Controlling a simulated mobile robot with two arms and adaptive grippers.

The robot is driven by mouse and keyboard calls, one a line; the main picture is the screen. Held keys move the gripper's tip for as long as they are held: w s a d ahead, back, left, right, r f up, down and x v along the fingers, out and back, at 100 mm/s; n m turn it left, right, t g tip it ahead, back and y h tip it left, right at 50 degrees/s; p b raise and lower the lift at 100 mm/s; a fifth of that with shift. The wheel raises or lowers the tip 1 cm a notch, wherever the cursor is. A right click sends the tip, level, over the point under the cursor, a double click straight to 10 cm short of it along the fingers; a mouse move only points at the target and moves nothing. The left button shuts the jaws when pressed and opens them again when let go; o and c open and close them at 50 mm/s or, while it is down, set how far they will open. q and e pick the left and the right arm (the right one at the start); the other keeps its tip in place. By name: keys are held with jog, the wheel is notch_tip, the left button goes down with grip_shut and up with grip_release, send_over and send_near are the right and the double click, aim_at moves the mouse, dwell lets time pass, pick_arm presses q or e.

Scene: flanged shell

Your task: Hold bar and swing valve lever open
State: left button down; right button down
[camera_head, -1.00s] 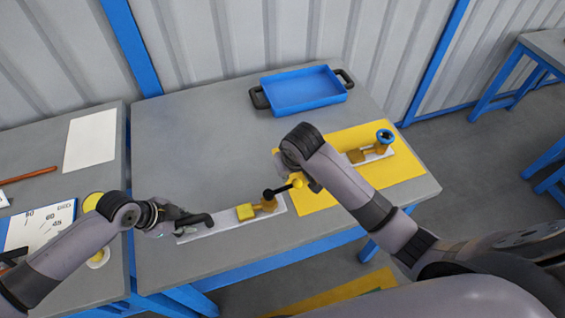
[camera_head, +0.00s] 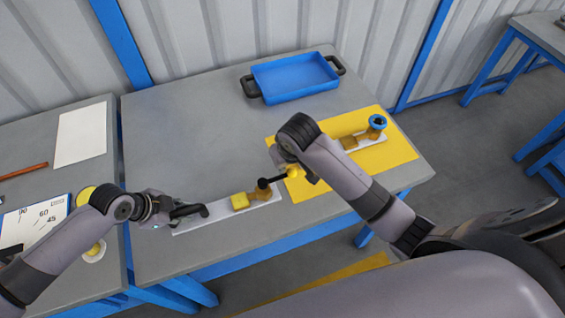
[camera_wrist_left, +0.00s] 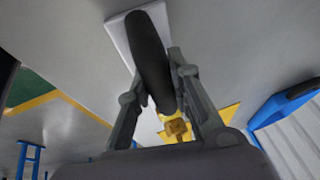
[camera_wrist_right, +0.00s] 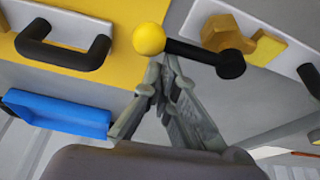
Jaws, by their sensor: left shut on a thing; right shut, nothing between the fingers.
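The valve is a yellow-brass body (camera_head: 240,201) on a white base plate (camera_head: 225,214), with a black lever (camera_head: 277,179) ending in a yellow ball knob. A black bar handle (camera_head: 189,211) stands at the plate's left end. My left gripper (camera_head: 172,213) is shut on this bar, which shows between the fingers in the left wrist view (camera_wrist_left: 152,60). My right gripper (camera_wrist_right: 162,72) is shut and empty. In the right wrist view its fingertips are just below the lever's yellow knob (camera_wrist_right: 149,39); I cannot tell whether they touch. In the head view my right arm hides its fingers.
A second fitting with a blue ring (camera_head: 377,122) stands on the yellow mat (camera_head: 400,152) at right. A blue tray (camera_head: 295,78) with black handles lies at the back. A paper sheet (camera_head: 80,135) lies on the left table. The middle back of the table is clear.

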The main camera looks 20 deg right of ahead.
pick_arm(q)
jog(key=shift+w+a, duration=0.1)
pick_arm(e)
notch_tip(320, 180, up, 10)
jog(key=shift+r, duration=0.15)
dwell(0.4)
pick_arm(q)
jog(key=c, duration=1.4)
grip_release()
jog(key=shift+o, duration=0.2)
